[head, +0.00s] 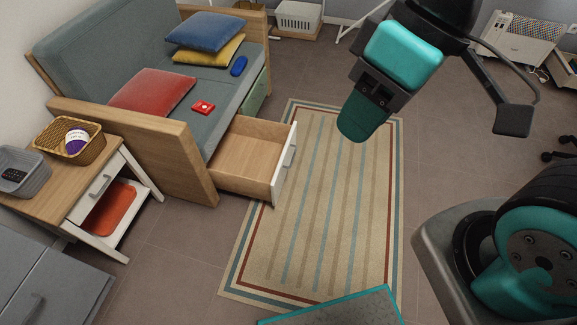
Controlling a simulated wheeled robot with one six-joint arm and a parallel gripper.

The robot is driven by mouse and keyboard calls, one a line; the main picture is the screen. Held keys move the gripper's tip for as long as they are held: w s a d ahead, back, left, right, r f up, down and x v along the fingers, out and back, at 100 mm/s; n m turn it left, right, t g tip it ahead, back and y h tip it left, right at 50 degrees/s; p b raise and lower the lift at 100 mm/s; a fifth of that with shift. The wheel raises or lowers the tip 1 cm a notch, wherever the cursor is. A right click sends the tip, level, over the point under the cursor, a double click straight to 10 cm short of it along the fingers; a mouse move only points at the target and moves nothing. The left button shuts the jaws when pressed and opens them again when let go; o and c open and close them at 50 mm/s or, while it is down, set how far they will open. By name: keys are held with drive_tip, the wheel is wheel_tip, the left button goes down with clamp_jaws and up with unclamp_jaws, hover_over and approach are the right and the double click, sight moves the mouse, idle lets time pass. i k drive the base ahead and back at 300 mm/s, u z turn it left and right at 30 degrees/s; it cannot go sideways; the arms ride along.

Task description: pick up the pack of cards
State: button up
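The pack of cards (203,107), a small red box with a white mark, lies flat on the seat of the grey-green sofa (226,118). It is right of the red cushion and above the open drawer. Nothing touches it or covers it. My teal and dark arm reaches in at the upper right, over the rug and floor, well away from the pack. I cannot make out its gripper fingers clearly, or whether they are open or shut.
An open, empty-looking drawer (250,158) juts from the sofa front over the striped rug (325,210). Red (152,91), yellow (208,52) and blue (206,30) cushions and a blue oblong case (239,66) lie on the seat. A side table (60,185) holds baskets at left.

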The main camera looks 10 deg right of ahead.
sight(204, 107)
drive_tip(key=u, duration=0.65)
drive_tip(key=i, duration=0.6)
drive_tip(key=u, duration=1.05)
drive_tip(key=i, duration=1.35)
drive_tip(key=z, duration=0.75)
drive_tip(key=i, duration=0.35)
drive_tip(key=z, duration=0.35)
